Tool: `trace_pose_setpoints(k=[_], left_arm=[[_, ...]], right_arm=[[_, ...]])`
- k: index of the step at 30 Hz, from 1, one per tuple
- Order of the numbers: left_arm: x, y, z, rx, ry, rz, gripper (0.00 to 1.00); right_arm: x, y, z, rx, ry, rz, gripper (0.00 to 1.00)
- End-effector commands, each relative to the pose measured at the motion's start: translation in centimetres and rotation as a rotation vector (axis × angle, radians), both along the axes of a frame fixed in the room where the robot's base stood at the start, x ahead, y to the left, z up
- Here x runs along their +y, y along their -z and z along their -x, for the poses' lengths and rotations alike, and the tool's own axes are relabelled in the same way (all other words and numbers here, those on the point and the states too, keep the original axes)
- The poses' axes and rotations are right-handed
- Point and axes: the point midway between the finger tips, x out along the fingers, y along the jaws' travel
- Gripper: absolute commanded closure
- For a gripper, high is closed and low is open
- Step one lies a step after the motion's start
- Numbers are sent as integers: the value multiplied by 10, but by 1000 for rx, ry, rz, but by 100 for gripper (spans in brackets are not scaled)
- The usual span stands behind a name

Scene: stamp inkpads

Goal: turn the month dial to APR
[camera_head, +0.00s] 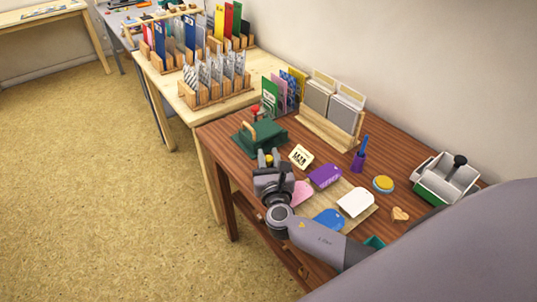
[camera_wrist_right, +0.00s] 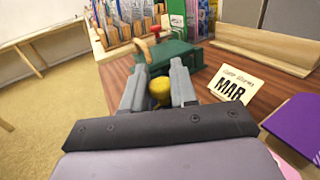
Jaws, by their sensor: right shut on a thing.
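My right gripper (camera_head: 267,162) is at the near side of a dark green stamp machine (camera_head: 262,138) with a wooden handle. In the right wrist view, the gripper (camera_wrist_right: 160,88) has its two fingers on either side of a yellow knob (camera_wrist_right: 161,92), shut on it. The knob is at the near side of the green machine (camera_wrist_right: 172,57), and its lower part is hidden by my gripper. I take it for the month dial; no letters show on it. A cream card (camera_wrist_right: 234,84) beside it reads MAR in large black letters. My left gripper is not in view.
Purple (camera_head: 325,176), white (camera_head: 356,202), blue (camera_head: 329,220) and pink tags lie right of my gripper. Further right are a yellow-topped round pad (camera_head: 383,184) and a grey tray (camera_head: 446,180). A wooden card rack (camera_head: 330,115) stands at the wall.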

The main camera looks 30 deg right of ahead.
Motion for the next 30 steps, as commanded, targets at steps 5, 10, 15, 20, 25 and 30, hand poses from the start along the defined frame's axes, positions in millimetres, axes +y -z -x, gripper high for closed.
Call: trace_pose_setpoints(k=[5,10,15,20,25,30], left_arm=[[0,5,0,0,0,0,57],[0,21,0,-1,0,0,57],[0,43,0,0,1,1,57],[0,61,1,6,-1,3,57],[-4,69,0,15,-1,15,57],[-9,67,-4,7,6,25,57]], right_arm=[[-3,2,0,0,-168,7,100],[-2,5,0,-2,-326,6,100],[-2,6,0,-1,-457,4,100],[-1,5,0,-2,-550,4,100],[-1,3,0,-3,-616,2,100],[0,2,0,-1,-653,0,100]])
